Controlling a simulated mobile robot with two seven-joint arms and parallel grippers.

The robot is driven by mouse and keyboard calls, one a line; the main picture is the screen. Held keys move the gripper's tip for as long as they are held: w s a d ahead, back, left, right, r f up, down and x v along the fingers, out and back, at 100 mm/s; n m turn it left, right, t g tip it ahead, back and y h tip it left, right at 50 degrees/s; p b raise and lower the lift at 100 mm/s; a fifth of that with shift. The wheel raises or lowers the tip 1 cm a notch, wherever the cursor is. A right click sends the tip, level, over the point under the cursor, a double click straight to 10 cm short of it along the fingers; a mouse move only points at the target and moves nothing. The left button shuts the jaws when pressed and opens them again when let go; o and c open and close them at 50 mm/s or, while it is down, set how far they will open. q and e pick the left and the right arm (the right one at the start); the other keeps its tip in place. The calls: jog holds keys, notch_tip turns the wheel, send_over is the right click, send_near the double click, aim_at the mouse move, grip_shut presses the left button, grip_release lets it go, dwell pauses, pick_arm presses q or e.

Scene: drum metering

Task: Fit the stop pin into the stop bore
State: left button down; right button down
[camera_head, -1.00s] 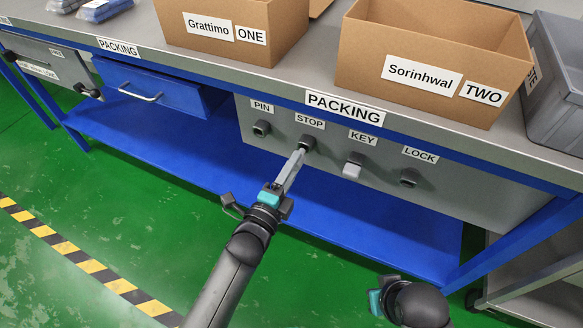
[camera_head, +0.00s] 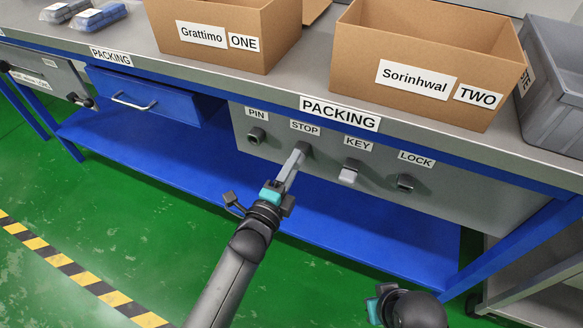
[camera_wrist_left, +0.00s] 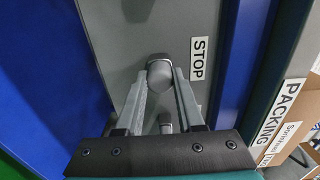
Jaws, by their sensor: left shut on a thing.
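My left gripper (camera_head: 299,152) reaches up to the grey panel (camera_head: 470,198) under the bench, right below the STOP label (camera_head: 305,127). In the left wrist view its two fingers (camera_wrist_left: 160,85) are shut on a grey round-ended piece, which I take as the stop pin (camera_wrist_left: 160,73), close in front of the panel. The stop bore is hidden behind the fingers and the held piece, so I cannot tell how deep the pin sits. My right gripper (camera_head: 375,304) is low in the head view, away from the panel; its jaws do not show clearly.
On the panel are dark sockets under PIN (camera_head: 256,135) and LOCK (camera_head: 405,183), and a light grey piece (camera_head: 348,174) under KEY. A blue drawer (camera_head: 140,97) is at the left. Cardboard boxes and a grey bin (camera_head: 552,100) stand on the bench.

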pick_arm(q)
jog(key=shift+c, duration=2.2)
grip_release()
pick_arm(e)
jog(key=shift+r, duration=0.15)
pick_arm(q)
jog(key=p+v, duration=0.4)
jog(key=v, duration=1.1)
pick_arm(e)
jog(key=s+f+g, duration=0.1)
jog(key=s+f, duration=0.2)
jog(key=f, duration=0.4)
jog(key=shift+s+d, duration=0.25)
jog(key=shift+d, duration=0.05)
pick_arm(q)
jog(key=shift+s, duration=0.1)
